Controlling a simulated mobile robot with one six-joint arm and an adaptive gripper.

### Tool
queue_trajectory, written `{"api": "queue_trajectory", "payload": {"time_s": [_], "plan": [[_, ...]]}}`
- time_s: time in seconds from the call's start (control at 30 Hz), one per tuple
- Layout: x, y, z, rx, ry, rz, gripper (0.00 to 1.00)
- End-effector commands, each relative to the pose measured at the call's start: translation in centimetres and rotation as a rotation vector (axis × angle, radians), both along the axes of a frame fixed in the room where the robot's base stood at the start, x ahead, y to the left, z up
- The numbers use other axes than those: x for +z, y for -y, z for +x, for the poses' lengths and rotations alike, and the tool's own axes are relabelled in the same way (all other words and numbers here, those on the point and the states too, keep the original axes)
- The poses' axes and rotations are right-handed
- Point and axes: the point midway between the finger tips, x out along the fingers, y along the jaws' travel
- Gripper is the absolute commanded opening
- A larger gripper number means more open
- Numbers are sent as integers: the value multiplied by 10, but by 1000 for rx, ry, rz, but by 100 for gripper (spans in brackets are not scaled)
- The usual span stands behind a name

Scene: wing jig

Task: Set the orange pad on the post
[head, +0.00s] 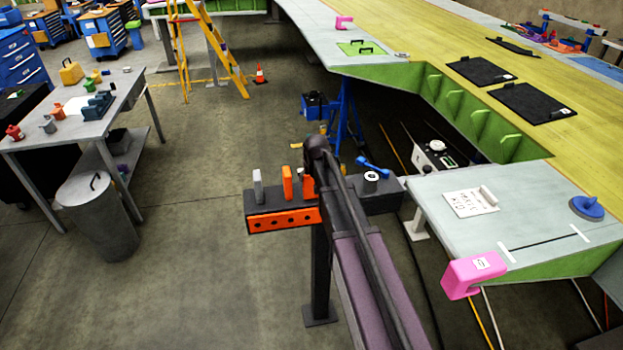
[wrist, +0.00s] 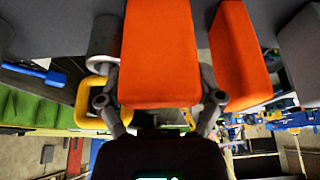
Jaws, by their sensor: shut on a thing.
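My gripper (wrist: 160,99) is shut on an orange pad (wrist: 160,45), with a finger at each side of its near end. In the head view my arm hides most of the gripper, and part of this pad (head: 308,184) shows beside it, at the rack. I cannot tell whether the pad still touches the rack. A second orange pad (wrist: 238,52) stands to its right in the wrist view, and to its left in the head view (head: 287,182). A short round post with a pale ringed top (head: 371,176) stands on the dark shelf right of my arm, apart from the pad.
The dark rack (head: 262,208) has an orange front strip and holds a grey pad (head: 258,186) at its left end. A blue tool (head: 372,166) lies beside the post. A pink block (head: 473,275) hangs on the wing edge at right. Floor left of the rack is clear.

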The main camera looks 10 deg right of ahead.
Motion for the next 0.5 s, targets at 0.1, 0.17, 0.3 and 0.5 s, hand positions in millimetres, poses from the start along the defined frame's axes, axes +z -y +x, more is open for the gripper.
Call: {"api": "queue_trajectory", "payload": {"time_s": [0.1, 0.17, 0.3, 0.5], "plan": [[-1, 0, 0, 0, 0, 0, 35], [-3, 0, 0, 0, 0, 0, 35], [-3, 0, 0, 1, 0, 0, 100], [-3, -1, 0, 1, 0, 0, 100]]}}
